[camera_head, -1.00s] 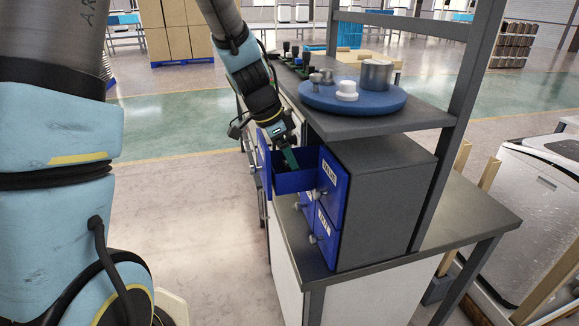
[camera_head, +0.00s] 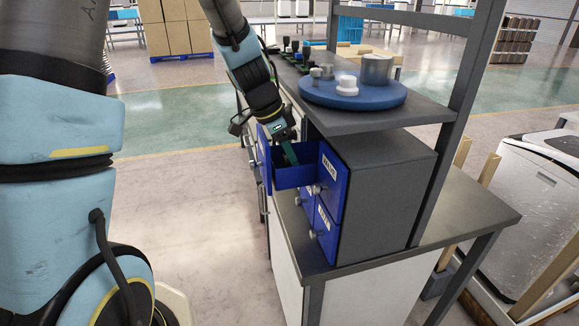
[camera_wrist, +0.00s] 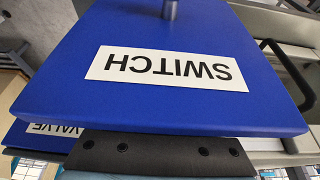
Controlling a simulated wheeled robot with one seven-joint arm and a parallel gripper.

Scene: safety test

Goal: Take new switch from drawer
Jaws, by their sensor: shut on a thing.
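A blue drawer (camera_head: 294,178) stands pulled out from the upper left of the cabinet on the bench. In the wrist view the front of a blue drawer (camera_wrist: 160,105) with an upside-down SWITCH label (camera_wrist: 166,69) fills the picture. My gripper (camera_head: 291,156) points down into the open drawer, its fingertips inside the walls. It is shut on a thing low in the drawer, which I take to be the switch. The drawer walls and my fingers hide its shape, and the wrist view does not show it.
The grey cabinet (camera_head: 388,185) has other shut blue drawers with knobs, close at the right of my gripper. A shelf (camera_head: 385,122) above carries a round blue stand (camera_head: 353,96) with metal parts. A post rises at the right. Floor is free at the left.

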